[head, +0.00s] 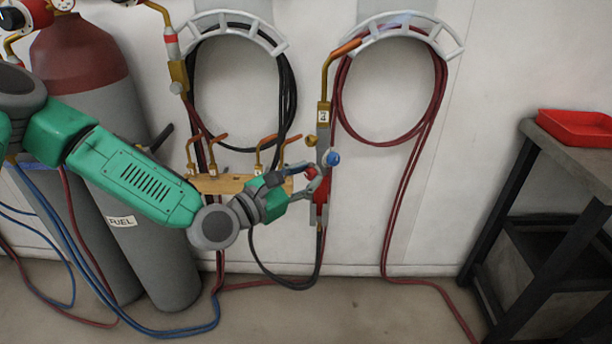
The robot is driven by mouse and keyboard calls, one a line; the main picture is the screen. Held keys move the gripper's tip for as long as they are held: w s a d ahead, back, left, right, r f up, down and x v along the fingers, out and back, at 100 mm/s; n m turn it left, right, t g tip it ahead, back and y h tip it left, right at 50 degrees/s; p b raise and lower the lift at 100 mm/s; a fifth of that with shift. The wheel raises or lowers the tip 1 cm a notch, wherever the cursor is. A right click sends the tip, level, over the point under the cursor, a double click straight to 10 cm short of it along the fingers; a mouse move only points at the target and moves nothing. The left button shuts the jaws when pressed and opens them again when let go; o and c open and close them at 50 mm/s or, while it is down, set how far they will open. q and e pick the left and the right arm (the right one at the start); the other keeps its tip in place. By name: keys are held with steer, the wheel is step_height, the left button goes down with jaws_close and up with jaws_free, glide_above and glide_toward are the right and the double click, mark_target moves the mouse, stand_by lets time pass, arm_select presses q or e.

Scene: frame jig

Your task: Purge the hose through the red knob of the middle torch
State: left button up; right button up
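A brass torch (323,117) with a copper tip and a small label hangs upright at the wall, right of centre. A red knob (311,173) shows on its left side and a blue knob (333,158) on its right. Its lower part is red. My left gripper (306,182) reaches in from the left, its fingertips at the red knob. Whether they touch or close on the knob is too small to tell. Another torch (177,72) hangs farther left. My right gripper is not in view.
Coiled hoses hang on two grey wall hangers (404,27). Gas cylinders (158,250) stand at left, with blue and red hoses on the floor. A dark table (574,158) with a red tray (578,124) stands at right.

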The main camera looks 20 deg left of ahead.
arm_select(q)
jaws_close()
steer(key=shift+m, duration=0.4)
steer(key=m+b, duration=0.1)
steer(key=m, duration=0.4)
steer(key=shift+f+m, duration=0.1)
steer(key=shift+m, duration=0.2)
steer(key=m, duration=0.5)
steer(key=shift+s+d, duration=0.1)
steer(key=shift+f+m, duration=0.15)
steer(key=shift+m, duration=1.35)
steer(key=o, duration=0.7)
jaws_free()
steer(key=shift+c, duration=0.2)
